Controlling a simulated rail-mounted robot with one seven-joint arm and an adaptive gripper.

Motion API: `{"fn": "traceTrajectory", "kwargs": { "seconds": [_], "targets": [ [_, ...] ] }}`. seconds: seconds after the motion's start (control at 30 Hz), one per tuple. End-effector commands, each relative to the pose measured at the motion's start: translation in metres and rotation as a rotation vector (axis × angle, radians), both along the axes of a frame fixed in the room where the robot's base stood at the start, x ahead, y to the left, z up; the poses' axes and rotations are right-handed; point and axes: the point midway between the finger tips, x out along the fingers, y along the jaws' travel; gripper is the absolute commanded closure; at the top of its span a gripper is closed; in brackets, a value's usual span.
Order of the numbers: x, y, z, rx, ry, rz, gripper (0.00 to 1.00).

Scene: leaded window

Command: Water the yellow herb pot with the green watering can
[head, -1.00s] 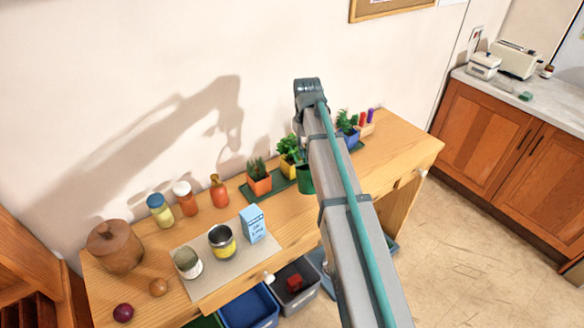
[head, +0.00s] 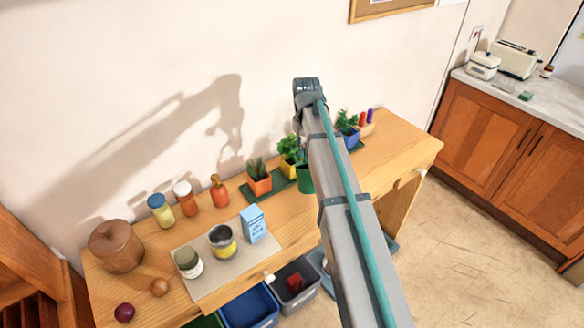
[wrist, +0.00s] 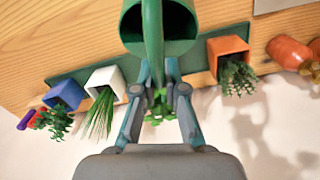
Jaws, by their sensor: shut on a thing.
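The green watering can (wrist: 184,22) is at the top middle of the wrist view, its round opening facing the camera. My gripper (wrist: 158,92) is shut on its green handle. In the head view a strip of the can (head: 305,181) shows beside my arm, which hides my gripper. The yellow herb pot (head: 287,170), with leafy green herbs, stands on the tray just left of and behind the can. In the wrist view the pot is hidden, with only some green leaves (wrist: 158,112) showing between my fingers. No water is visible.
An orange pot (head: 259,185), a white pot (wrist: 104,80) with grassy leaves and a blue pot (head: 348,138) share the dark green tray (head: 248,194). A blue carton (head: 253,224), cans and jars stand to the left.

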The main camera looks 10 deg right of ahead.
Motion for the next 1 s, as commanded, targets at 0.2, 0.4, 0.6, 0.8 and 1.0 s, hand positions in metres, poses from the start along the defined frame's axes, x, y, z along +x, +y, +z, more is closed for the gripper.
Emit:
{"fn": "traceTrajectory", "kwargs": {
  "seconds": [0.2,0.4,0.6,0.8,1.0],
  "targets": [
    [-0.003,-0.001,-0.005,0.004,-0.022,0.0,1.0],
    [-0.01,-0.002,-0.016,0.02,-0.093,0.0,1.0],
    [-0.013,-0.003,-0.022,0.033,-0.152,0.0,1.0],
    [-0.013,-0.003,-0.021,0.037,-0.168,0.0,1.0],
    [-0.012,-0.003,-0.021,0.037,-0.168,0.0,1.0]
  ]
}}
